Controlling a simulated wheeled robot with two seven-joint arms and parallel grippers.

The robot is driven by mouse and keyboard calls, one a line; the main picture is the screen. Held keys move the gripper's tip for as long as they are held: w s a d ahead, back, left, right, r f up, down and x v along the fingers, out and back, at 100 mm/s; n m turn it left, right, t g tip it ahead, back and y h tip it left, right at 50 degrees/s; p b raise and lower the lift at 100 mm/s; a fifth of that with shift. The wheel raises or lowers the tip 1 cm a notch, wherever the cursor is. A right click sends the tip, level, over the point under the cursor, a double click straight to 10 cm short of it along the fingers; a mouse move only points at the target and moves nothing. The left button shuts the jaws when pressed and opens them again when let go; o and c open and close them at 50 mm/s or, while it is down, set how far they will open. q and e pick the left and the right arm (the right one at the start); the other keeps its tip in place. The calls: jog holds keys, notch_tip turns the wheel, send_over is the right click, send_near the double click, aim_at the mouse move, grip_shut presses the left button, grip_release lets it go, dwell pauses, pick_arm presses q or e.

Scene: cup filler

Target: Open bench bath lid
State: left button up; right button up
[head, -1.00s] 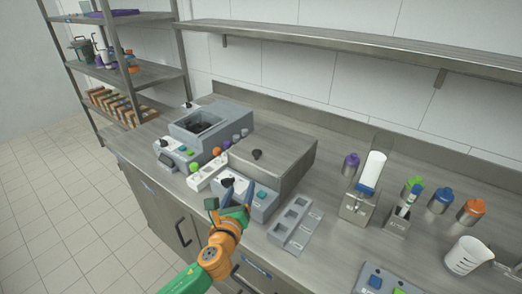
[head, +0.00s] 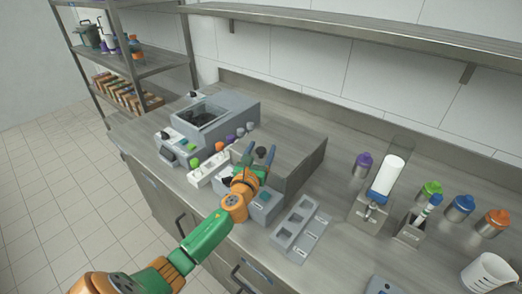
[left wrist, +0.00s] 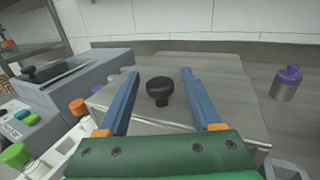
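The bench bath is a grey box with a closed flat metal lid (head: 296,150); the lid also fills the middle of the left wrist view (left wrist: 190,75). A black round knob (left wrist: 160,90) stands up from the lid, and it shows in the head view (head: 261,152) beside my fingers. My left gripper (head: 259,154) is open over the lid. In the left wrist view its two blue fingers (left wrist: 160,88) lie on either side of the knob with gaps to it. Whether the fingertips are level with the knob is hard to tell. My right gripper is not in view.
A second grey bath (head: 215,118) with an open-looking top stands left of the lid. A white rack with coloured caps (head: 209,167) and a grey tray with wells (head: 300,228) lie close by. Bottles, including a purple-capped one (head: 362,165), stand right. A shelf (head: 350,38) runs above.

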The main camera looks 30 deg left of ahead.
pick_arm(q)
jog(key=shift+s+r, duration=0.1)
jog(key=shift+s, duration=0.05)
jog(key=c, duration=0.4)
grip_shut()
dwell(0.7)
